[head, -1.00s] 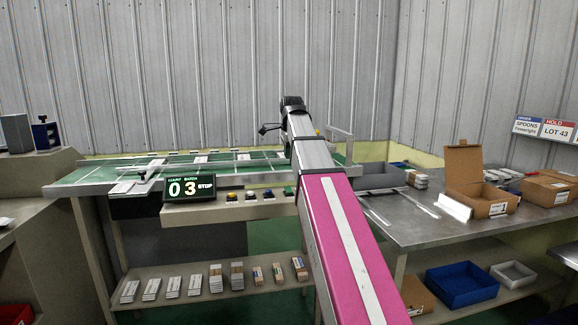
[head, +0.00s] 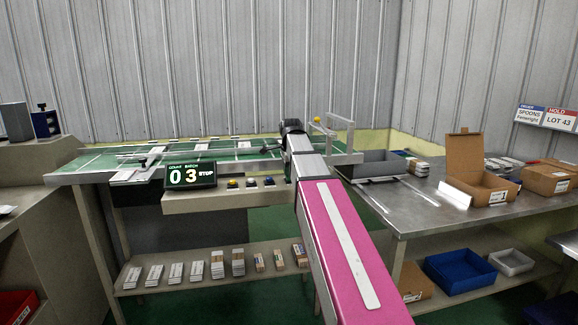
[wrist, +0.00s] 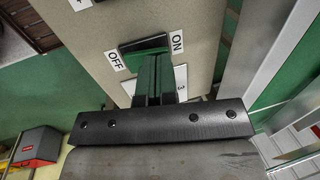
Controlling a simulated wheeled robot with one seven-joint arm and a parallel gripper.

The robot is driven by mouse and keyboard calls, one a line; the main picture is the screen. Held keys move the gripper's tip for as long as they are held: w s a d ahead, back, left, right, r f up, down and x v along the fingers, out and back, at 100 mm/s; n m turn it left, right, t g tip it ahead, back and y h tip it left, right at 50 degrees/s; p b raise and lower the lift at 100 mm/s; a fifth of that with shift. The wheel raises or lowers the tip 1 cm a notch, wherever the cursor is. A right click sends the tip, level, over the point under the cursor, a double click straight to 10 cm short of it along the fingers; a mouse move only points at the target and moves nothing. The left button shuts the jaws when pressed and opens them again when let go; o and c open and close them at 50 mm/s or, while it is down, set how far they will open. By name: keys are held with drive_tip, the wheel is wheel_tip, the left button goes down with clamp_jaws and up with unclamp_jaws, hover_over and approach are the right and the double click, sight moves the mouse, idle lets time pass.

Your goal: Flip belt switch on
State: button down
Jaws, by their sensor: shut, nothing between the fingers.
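The belt switch (wrist: 143,44) is a dark green rocker in a black frame on a beige panel. In the wrist view an OFF label lies at its left end and an ON label at its right. My gripper (wrist: 158,62) is shut and empty, its dark fingers side by side over the switch's near edge, towards the ON half. I cannot tell whether they touch it. In the head view my arm hides the switch.
The control shelf (head: 225,203) has several other coloured controls left of my arm. The green conveyor (head: 100,162) lies behind it. A grey bin (head: 385,165) and a metal table (head: 430,215) with cardboard boxes (head: 480,180) stand to the right.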

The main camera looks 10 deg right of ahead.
idle(0.3)
drive_tip(key=shift+w+f, duration=0.1)
drive_tip(key=shift+f, duration=0.15)
drive_tip(key=shift+s, duration=0.2)
drive_tip(key=shift+s+r, duration=0.15)
drive_tip(key=shift+s, duration=0.45)
drive_tip(key=shift+d+r, duration=0.1)
drive_tip(key=shift+r, duration=0.45)
drive_tip(key=v, duration=1.3)
drive_tip(key=shift+s, duration=0.1)
